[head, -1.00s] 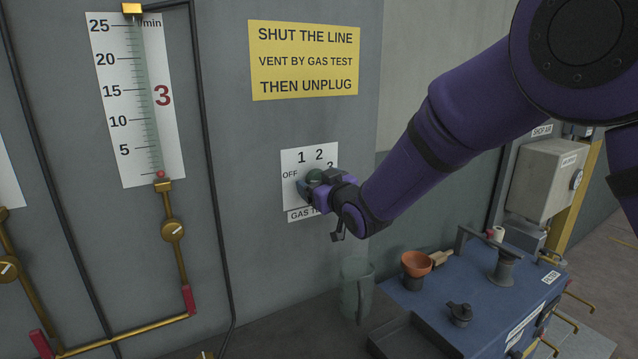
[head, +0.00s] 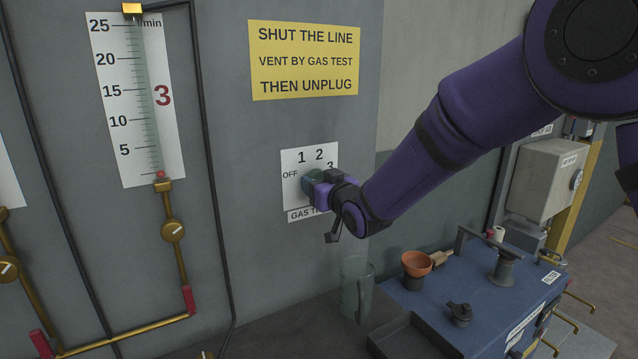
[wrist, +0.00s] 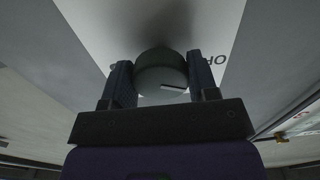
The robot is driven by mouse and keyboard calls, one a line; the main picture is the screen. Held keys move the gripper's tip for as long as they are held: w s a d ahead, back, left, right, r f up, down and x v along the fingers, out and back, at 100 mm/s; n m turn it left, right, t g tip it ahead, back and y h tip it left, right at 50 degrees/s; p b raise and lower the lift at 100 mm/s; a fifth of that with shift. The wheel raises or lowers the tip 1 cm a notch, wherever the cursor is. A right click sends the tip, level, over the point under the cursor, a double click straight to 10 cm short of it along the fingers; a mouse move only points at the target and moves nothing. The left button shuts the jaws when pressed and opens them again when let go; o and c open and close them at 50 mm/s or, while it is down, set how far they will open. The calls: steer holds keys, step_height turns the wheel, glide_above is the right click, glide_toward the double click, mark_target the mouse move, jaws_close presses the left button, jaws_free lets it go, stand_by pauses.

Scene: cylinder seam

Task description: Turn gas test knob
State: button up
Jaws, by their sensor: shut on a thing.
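The gas test knob (wrist: 162,72) is a round, dark greenish knob on a white dial plate (head: 293,160) on the grey wall. The plate reads OFF, 1, 2, 3 and GAS TEST, partly hidden by my gripper. My gripper (head: 314,184) is at the plate and shut on the knob. In the wrist view, my gripper (wrist: 162,85) has one finger on each side of the knob. A pale mark shows on the knob's face; which setting it points to cannot be told.
A yellow sign (head: 304,60) hangs above the dial. A flow gauge (head: 137,100) marked 3 is at left, its red float near the bottom.

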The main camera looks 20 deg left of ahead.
steer(key=m, duration=1.3)
steer(key=shift+m, duration=0.3)
steer(key=shift+s+r+m, duration=0.1)
steer(key=shift+m, duration=2)
steer(key=shift+a, duration=0.1)
steer(key=o, duration=0.9)
steer(key=shift+o, duration=0.2)
steer(key=shift+s, duration=0.1)
